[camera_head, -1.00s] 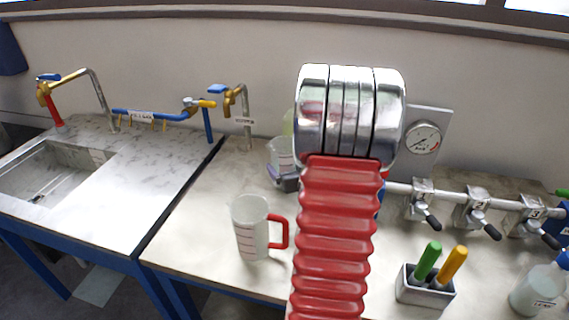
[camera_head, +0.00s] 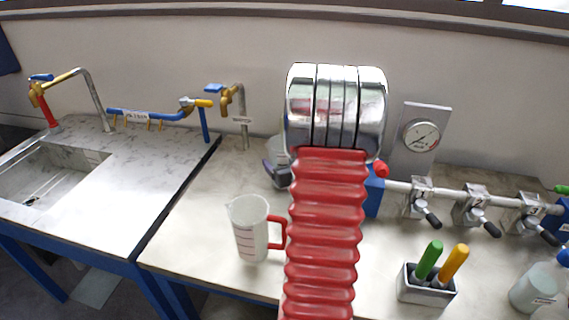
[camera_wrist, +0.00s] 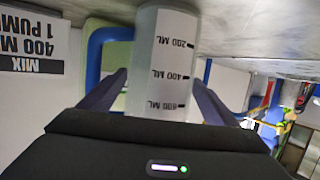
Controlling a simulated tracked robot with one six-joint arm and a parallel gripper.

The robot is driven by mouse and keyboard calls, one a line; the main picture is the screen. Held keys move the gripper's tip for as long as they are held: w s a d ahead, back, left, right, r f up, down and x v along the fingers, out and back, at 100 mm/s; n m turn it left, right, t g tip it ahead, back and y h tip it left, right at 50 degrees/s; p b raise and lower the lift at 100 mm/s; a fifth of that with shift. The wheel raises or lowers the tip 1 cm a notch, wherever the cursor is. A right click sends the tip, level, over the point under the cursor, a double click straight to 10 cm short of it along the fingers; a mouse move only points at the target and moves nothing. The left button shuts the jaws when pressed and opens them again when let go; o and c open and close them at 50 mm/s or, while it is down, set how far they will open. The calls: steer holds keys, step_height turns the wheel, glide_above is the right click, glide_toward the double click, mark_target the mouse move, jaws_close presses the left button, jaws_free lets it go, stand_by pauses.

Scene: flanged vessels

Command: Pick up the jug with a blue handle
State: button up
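The jug with a blue handle shows in the wrist view as a white cylinder (camera_wrist: 165,55) with black volume marks, its blue handle (camera_wrist: 96,50) on the left. That view is upside down. My gripper (camera_wrist: 160,82) is open, one dark finger on either side of the jug; the left finger overlaps the handle area. I cannot tell whether the fingers touch it. In the head view, my red arm hides most of this jug; a pale part (camera_head: 277,148) shows left of the arm, beside a purple-grey finger.
A jug with a red handle (camera_head: 250,232) stands nearer on the bench. A metal holder (camera_head: 425,290) with green and yellow handles stands right of my arm. Valves (camera_head: 475,205), a gauge (camera_head: 422,135), a bottle (camera_head: 538,288) and taps (camera_head: 235,103) surround the area.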

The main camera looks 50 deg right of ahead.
steer(key=c, duration=1.1)
steer(key=shift+o, duration=0.2)
steer(key=shift+r, duration=0.15)
step_height(320, 180, up, 10)
steer(key=shift+f, duration=0.1)
steer(key=shift+w, duration=0.1)
stand_by(0.3)
